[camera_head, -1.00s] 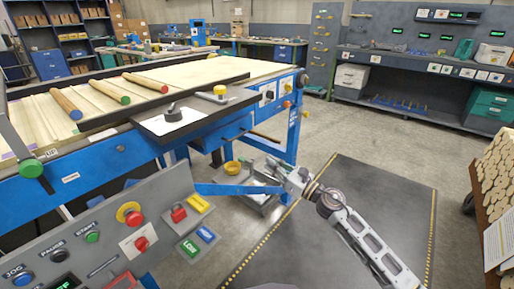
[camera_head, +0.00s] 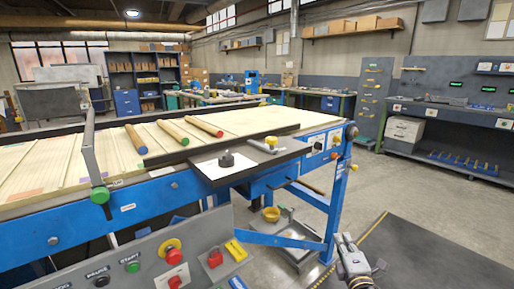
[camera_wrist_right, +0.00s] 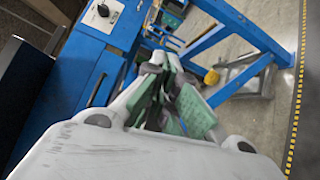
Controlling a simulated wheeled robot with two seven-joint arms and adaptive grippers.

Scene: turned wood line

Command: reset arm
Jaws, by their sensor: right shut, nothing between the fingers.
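My right gripper (camera_head: 347,243) shows at the bottom edge of the head view, right of the blue table leg. Its arm is mostly below the frame. In the right wrist view its green-padded fingers (camera_wrist_right: 176,100) are shut and empty, in front of the blue frame. My left gripper is not in view.
A blue-framed line table (camera_head: 170,186) carries wooden rods (camera_head: 171,133) with coloured ends. A control panel (camera_head: 130,268) stands at the lower left. Open floor and a dark mat (camera_head: 430,255) lie to the right.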

